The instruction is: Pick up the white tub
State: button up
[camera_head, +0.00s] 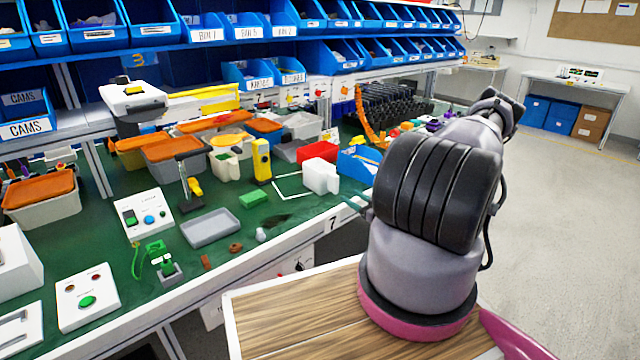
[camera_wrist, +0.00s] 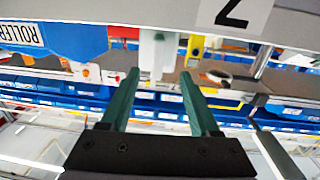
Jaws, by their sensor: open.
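The white tub (camera_head: 321,177) stands upright near the front edge of the green-topped bench in the head view, beside the red bin. It also shows in the wrist view (camera_wrist: 157,50), which looks upside down, between and beyond the fingertips. My gripper (camera_wrist: 160,75) is open, with its two green fingers apart and nothing between them. In the head view my gripper (camera_head: 357,201) is partly hidden behind my arm, at the bench's front edge, right of and nearer than the tub. It appears apart from the tub.
A blue bin (camera_head: 361,165) is close right of the tub, and a red bin (camera_head: 318,152) is behind it. The bench front edge bears a 7 label (camera_wrist: 238,10). Some green mat left of the tub is clear.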

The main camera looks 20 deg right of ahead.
aim_at(337, 187)
jog(key=x, duration=0.5)
jog(key=shift+w+a, duration=0.1)
jog(key=shift+d+x, duration=0.1)
jog(key=shift+x, duration=1.25)
jog(key=shift+d+x, duration=0.15)
jog(key=shift+x, duration=1.25)
grip_shut()
